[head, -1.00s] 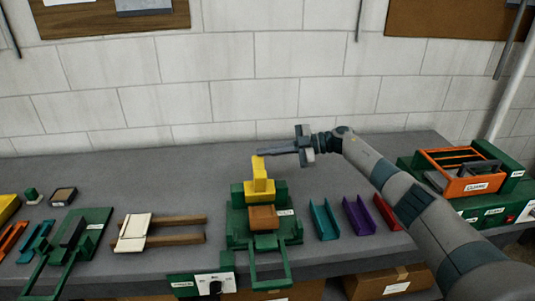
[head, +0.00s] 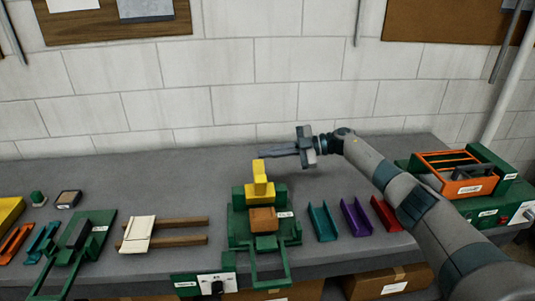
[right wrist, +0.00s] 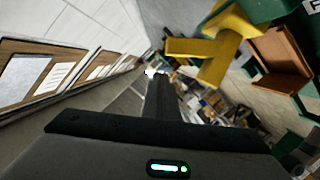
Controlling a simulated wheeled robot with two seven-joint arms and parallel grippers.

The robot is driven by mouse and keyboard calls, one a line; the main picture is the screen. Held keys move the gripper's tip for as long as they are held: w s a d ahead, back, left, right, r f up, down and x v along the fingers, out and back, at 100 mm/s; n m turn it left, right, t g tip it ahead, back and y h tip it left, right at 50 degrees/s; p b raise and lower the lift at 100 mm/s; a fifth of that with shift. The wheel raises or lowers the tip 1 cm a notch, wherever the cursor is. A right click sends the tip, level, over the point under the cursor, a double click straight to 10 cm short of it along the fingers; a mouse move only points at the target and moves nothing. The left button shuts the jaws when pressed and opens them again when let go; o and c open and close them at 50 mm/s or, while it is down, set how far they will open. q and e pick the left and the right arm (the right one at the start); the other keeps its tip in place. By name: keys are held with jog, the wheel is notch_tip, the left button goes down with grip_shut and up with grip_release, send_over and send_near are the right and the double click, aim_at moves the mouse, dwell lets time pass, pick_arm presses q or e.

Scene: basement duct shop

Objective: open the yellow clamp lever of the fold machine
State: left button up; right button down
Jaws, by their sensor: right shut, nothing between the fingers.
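The fold machine (head: 240,229) is green and stands on the grey bench, with a brown block (head: 263,219) on it. Its yellow clamp lever (head: 260,175) stands upright at the back of the machine. The lever also shows in the right wrist view (right wrist: 215,65), at upper right. My right gripper (head: 261,154) points left with its fingers shut and empty, just above and behind the lever's top in the head view. A gap shows between finger and lever in the right wrist view, where the shut fingers (right wrist: 160,95) are dark. My left gripper is not in view.
Teal (head: 322,222), purple (head: 355,217) and red (head: 386,213) channels lie right of the machine. A white panel on wooden rails (head: 138,234) lies left. An orange-framed machine (head: 460,187) stands at far right. The bench behind the lever is clear.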

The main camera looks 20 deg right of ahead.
pick_arm(q)
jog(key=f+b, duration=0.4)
jog(key=b, duration=0.1)
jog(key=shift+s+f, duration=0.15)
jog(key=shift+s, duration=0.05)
pick_arm(e)
jog(key=v, duration=1)
jog(key=shift+s+r, duration=0.2)
jog(key=shift+r, duration=0.15)
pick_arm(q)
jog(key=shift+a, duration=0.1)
pick_arm(e)
jog(key=shift+a, duration=0.1)
